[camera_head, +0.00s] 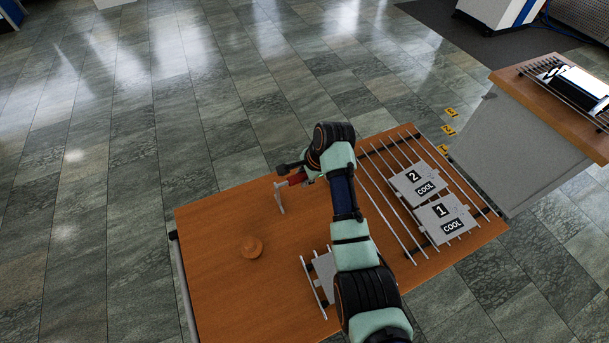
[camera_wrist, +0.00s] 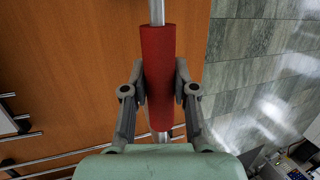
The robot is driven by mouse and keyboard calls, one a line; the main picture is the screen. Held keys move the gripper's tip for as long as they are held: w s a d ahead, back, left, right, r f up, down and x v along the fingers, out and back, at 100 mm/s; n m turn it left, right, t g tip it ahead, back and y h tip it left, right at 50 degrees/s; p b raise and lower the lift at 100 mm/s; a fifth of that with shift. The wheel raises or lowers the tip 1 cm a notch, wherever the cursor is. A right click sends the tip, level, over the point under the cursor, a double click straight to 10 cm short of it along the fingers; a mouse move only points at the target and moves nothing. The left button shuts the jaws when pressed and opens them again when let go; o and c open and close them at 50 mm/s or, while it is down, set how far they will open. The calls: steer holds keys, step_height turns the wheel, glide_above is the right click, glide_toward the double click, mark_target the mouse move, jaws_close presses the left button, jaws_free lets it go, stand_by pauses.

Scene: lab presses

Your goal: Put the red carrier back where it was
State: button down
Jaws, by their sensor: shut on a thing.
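The red carrier shows in the wrist view as a red cylindrical grip (camera_wrist: 158,75) around a metal rod. My gripper (camera_wrist: 159,90) is shut on the red grip, one finger on each side. In the head view the red grip (camera_head: 296,178) shows only in part beside my gripper (camera_head: 300,174), over the back edge of the wooden table (camera_head: 215,260). A light metal end of the carrier (camera_head: 279,196) hangs to the left of it. My arm hides part of the carrier, and I cannot tell whether it touches the table.
A metal rack (camera_head: 390,205) on the table's right holds plates marked 2 (camera_head: 415,185) and 1 (camera_head: 443,215), both labelled COOL. A smaller rack (camera_head: 309,283) with a grey plate is partly behind my arm. A round wooden knob (camera_head: 252,248) stands left of centre. The table's left is otherwise clear.

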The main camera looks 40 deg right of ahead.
steer(key=c, duration=0.9)
jaws_free()
steer(key=p+v, duration=0.3)
steer(key=v, duration=0.9)
steer(key=shift+r, duration=0.1)
steer(key=shift+w, duration=0.1)
